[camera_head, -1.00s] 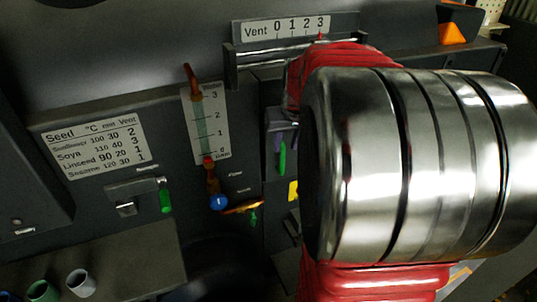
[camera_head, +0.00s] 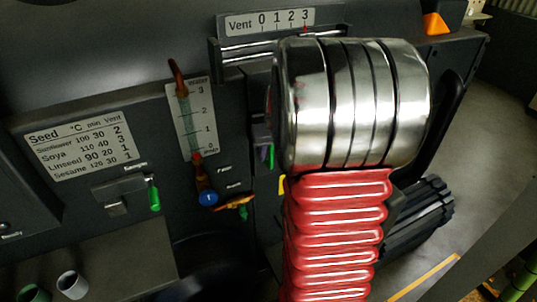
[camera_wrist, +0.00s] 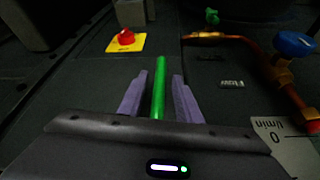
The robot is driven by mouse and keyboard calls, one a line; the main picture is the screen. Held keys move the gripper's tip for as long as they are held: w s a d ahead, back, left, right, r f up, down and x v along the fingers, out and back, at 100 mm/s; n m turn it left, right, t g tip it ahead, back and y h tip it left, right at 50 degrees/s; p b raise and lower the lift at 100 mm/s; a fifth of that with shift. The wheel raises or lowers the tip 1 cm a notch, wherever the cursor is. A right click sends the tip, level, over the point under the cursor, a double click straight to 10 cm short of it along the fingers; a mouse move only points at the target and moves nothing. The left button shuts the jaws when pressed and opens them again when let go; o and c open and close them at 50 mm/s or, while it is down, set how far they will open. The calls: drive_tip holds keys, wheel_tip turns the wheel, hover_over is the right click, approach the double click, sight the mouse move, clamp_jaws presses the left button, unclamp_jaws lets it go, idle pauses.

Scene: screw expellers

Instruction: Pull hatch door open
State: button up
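A slim upright green bar (camera_wrist: 159,88), perhaps a handle, stands between the two purple fingers of my gripper (camera_wrist: 159,95) in the wrist view. A gap shows on each side of the bar, so the fingers look open around it. In the head view, the green bar (camera_head: 271,157) shows just left of my silver wrist, and a purple finger (camera_head: 262,138) shows beside it. My arm hides most of the panel behind. I cannot make out the hatch door's edges.
Another green handle (camera_head: 154,198) sits on the panel to the left. A flow gauge (camera_head: 196,120) with a blue knob (camera_head: 207,198) is near my gripper. A red button (camera_wrist: 127,38) on yellow is close by. Open floor (camera_head: 490,130) lies at the right.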

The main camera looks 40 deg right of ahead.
drive_tip(key=shift+c, duration=0.3)
clamp_jaws()
